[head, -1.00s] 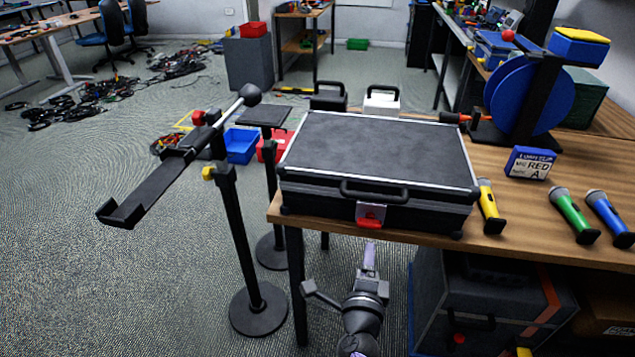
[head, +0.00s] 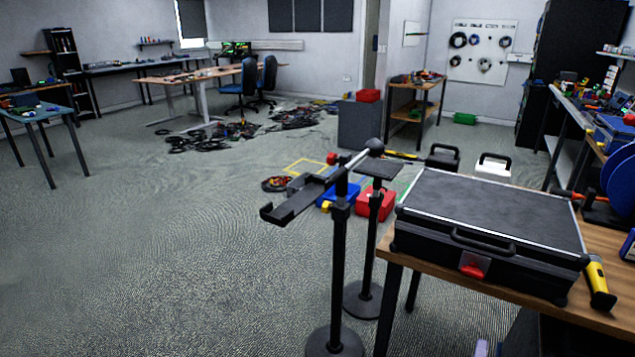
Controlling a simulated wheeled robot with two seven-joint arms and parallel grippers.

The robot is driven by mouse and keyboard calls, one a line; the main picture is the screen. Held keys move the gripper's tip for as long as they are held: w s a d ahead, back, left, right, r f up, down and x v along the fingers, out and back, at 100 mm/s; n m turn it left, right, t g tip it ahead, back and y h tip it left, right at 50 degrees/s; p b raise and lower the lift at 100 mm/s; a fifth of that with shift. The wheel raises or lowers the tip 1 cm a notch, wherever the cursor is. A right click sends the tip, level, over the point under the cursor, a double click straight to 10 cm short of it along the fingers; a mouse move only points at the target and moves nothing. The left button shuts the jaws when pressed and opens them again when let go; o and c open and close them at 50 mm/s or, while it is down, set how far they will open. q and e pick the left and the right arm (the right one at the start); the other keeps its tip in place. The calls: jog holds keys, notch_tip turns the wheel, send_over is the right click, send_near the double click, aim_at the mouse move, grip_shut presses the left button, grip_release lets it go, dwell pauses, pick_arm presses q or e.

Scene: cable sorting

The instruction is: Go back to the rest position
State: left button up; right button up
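The task names no object. Only a small grey and lilac tip (head: 481,348) shows at the bottom edge of the head view, in front of the table; it looks like part of my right gripper. Its fingers are cut off by the frame, so I cannot see whether it is open or shut. My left gripper is not in view.
Black stands (head: 337,270) stand left of the table. Red (head: 372,205) and blue bins (head: 340,193) and cable piles (head: 215,135) lie on the floor.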

jog(key=d+r+n+t+y, duration=0.1)
jog(key=d+r+n+t, duration=0.3)
jog(key=d+r+n, duration=0.75)
jog(key=s+d+f+n+g+y, duration=0.1)
jog(key=s+f+n+g+y, duration=0.2)
jog(key=f, duration=0.5)
jog(key=s+d+f+n+g, duration=0.1)
jog(key=s+f+n+g, duration=0.2)
jog(key=f, duration=0.5)
jog(key=s+d+f+n+g+y, duration=0.1)
jog(key=s+f+n+g+y, duration=0.15)
jog(key=s+f, duration=0.45)
jog(key=s+d+f+n+g+h, duration=0.1)
jog(key=s+d+f+n+g, duration=0.4)
jog(key=s, duration=0.8)
jog(key=s+f+n+g+h, duration=0.25)
jog(key=s+f+g, duration=0.45)
jog(key=s, duration=0.7)
jog(key=s+a+f+y, duration=0.1)
jog(key=a+f+y, duration=0.2)
jog(key=a, duration=1)
jog(key=s+a+f+m+y, duration=0.1)
jog(key=a+f+y, duration=0.2)
jog(key=a, duration=1)
jog(key=shift+s+f, duration=0.25)
jog(key=shift+f, duration=0.55)
jog(key=shift+m, duration=0.25)
